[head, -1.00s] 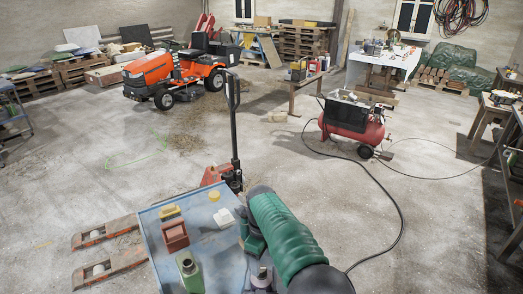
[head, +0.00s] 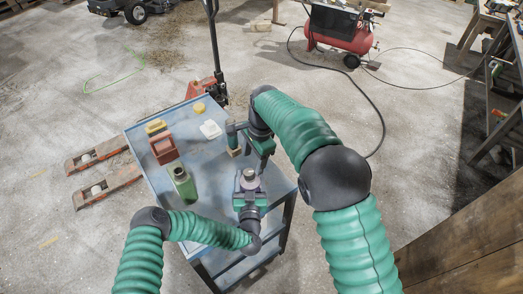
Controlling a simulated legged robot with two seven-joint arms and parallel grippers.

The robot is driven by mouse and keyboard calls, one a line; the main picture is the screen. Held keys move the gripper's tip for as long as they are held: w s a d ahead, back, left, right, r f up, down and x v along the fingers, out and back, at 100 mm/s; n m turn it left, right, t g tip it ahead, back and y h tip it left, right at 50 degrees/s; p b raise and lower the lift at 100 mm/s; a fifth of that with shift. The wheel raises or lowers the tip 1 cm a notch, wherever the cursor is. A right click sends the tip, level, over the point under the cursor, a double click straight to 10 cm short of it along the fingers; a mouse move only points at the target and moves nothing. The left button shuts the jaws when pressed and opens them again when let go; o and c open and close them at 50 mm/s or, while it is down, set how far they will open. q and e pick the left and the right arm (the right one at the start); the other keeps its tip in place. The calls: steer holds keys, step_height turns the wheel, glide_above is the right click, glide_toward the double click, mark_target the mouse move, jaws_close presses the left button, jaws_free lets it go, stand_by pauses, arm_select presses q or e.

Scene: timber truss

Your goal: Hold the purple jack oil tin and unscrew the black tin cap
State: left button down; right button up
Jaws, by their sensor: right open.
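The purple jack oil tin (head: 250,184) stands near the right edge of the blue cart top, with its cap (head: 249,173) facing up. My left gripper (head: 249,197) is at the tin from the near side, with jaw parts to the left and right of it. The picture is too small to tell whether the jaws press on the tin. My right gripper (head: 247,139) is open, beyond the tin and apart from it, over the far right part of the cart.
The blue cart (head: 207,200) also carries a green bottle (head: 182,183), a red-brown box (head: 164,149), a yellow block (head: 156,127), a yellow round piece (head: 199,107) and a white piece (head: 210,129). A pallet jack (head: 205,85) stands behind. A wooden bench (head: 465,250) is at lower right.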

mark_target(251, 173)
step_height(251, 173, up, 4)
steer(key=s+d+n+t+y, duration=0.2)
steer(key=s+n, duration=0.1)
steer(key=n, duration=1.9)
steer(key=x, duration=1.1)
steer(key=shift+w+f, duration=0.25)
steer(key=shift+w, duration=0.05)
steer(key=shift+d, duration=0.1)
jaws_close()
steer(key=shift+s+d+t+y, duration=0.25)
steer(key=shift+d+t+y, duration=0.05)
steer(key=shift+t+y, duration=0.45)
